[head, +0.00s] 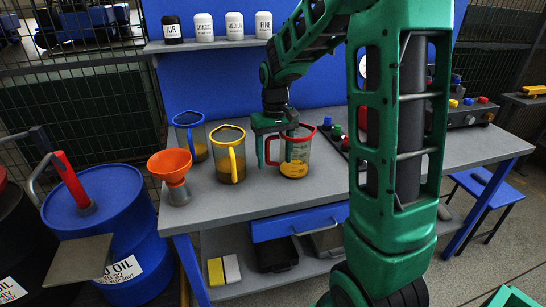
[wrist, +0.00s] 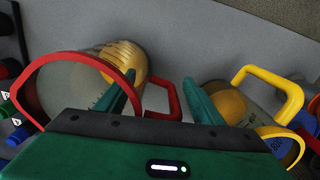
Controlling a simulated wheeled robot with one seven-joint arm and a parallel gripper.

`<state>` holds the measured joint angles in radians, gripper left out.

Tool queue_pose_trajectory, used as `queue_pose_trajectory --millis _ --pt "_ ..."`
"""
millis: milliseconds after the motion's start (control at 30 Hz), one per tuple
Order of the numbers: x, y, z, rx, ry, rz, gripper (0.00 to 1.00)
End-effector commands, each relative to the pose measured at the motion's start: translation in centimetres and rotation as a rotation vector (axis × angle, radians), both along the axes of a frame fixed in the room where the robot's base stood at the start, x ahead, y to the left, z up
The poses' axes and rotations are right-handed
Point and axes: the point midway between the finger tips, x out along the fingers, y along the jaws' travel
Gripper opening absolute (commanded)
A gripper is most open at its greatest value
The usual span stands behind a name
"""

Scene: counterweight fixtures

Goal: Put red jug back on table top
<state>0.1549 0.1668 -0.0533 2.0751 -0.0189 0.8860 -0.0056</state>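The red jug (head: 297,153), clear with a red rim and handle and yellow liquid inside, stands upright and appears to rest on the grey table top (head: 240,199). In the wrist view, its red rim (wrist: 38,70) is at the left. My gripper (head: 268,134) is low over the jug's handle side, pointing down. In the wrist view, my gripper (wrist: 160,88) has its fingers spread, with the red handle (wrist: 175,101) showing between them. The left finger overlaps the jug's rim and wall; I cannot tell whether it touches.
A yellow-handled jug (head: 230,158) stands close on the left, near my right finger in the wrist view (wrist: 297,92). A blue jug (head: 189,124) and orange funnel (head: 170,166) stand further left. A shelf with several canisters (head: 234,25) is behind. A control box (head: 470,112) is right.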

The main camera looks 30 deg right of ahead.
Motion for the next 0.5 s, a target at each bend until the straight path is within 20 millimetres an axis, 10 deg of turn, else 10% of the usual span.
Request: queue_pose_trajectory --millis 500 --pt "0.1 0.0 2.8 -0.001 -0.005 0.0 0.61"
